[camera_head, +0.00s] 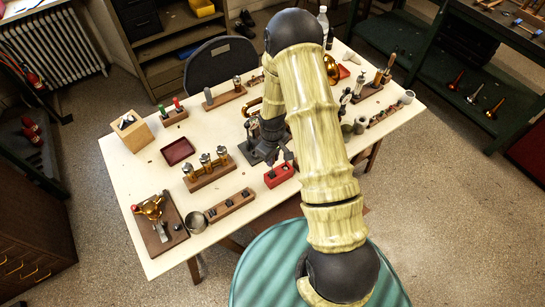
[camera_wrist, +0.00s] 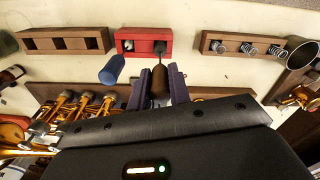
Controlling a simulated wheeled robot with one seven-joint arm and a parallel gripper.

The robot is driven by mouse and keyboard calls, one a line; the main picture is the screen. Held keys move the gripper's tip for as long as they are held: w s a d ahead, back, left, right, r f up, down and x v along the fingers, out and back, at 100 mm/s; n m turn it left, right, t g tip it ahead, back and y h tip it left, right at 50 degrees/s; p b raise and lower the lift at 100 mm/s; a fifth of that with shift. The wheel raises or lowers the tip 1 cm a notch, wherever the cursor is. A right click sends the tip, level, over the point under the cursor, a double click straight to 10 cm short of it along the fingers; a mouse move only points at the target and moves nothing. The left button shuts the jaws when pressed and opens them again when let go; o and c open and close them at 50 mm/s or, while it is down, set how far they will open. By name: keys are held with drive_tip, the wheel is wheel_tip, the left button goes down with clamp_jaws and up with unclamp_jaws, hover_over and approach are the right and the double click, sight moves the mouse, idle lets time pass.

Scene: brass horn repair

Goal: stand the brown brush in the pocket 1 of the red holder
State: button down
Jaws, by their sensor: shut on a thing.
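The red holder (camera_head: 280,175) sits near the front edge of the white table, and in the wrist view the red holder (camera_wrist: 145,34) shows two dark openings. My gripper (camera_wrist: 158,76) is shut on the brown brush (camera_wrist: 159,84), gripping its handle between both fingers. The brush's thin end points at the holder's right opening; I cannot tell whether it is inside. A blue handle (camera_wrist: 112,69) stands close to the left opening; its lower end is hard to make out. In the head view my gripper (camera_head: 287,157) is just behind the holder, and the brush is not clear.
A slotted wooden block (camera_head: 230,206) and a metal cup (camera_head: 195,221) stand left of the holder. A wooden rack with brass valves (camera_head: 209,171) is behind them. A maroon tray (camera_head: 178,151) lies farther left. Bare tabletop surrounds the tray.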

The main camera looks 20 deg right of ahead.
drive_tip(key=shift+f+b, duration=1)
drive_tip(key=shift+f, duration=0.35)
drive_tip(key=c, duration=1.2)
unclamp_jaws()
drive_tip(key=shift+r, duration=0.1)
wheel_tip(320, 180, up, 17)
drive_tip(key=b, duration=0.3)
drive_tip(key=shift+r, duration=0.15)
